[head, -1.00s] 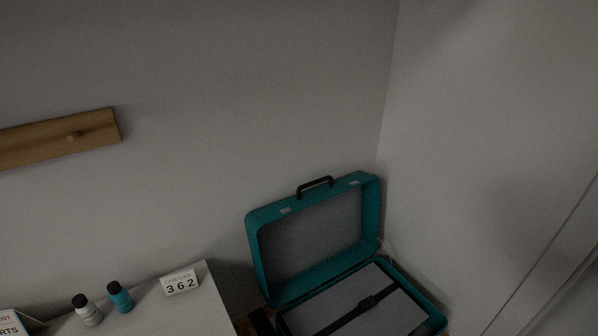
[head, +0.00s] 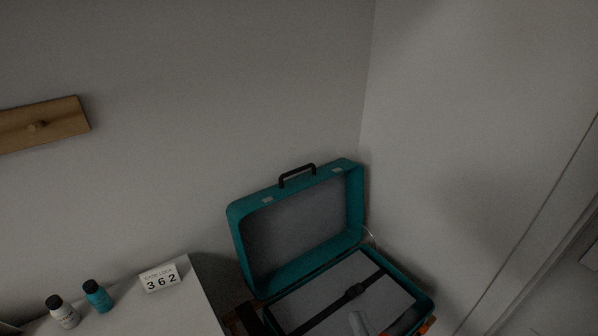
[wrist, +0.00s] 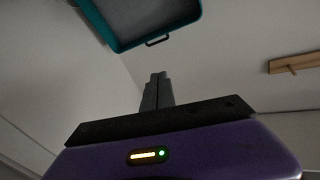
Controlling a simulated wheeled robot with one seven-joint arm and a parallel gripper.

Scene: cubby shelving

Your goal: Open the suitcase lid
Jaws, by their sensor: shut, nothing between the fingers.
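The teal suitcase stands in the room corner in the head view, its lid (head: 297,222) raised upright with a grey lining and a black handle (head: 297,175) on its top edge. Its base (head: 411,290) holds a grey panel crossed by a black strap (head: 350,293). In the wrist view the lid (wrist: 196,20) shows at the top with its handle (wrist: 157,41). My gripper (wrist: 157,77) is shut and empty, apart from the lid and below it in that view. A small grey part at the bottom of the head view, in front of the panel, may be mine.
A pale cabinet top (head: 192,290) left of the suitcase bears a white sign (head: 160,278) reading 362, a teal bottle (head: 97,296) and a white bottle (head: 63,312). A wooden peg rail (head: 60,120) is on the wall. Walls stand close behind and right.

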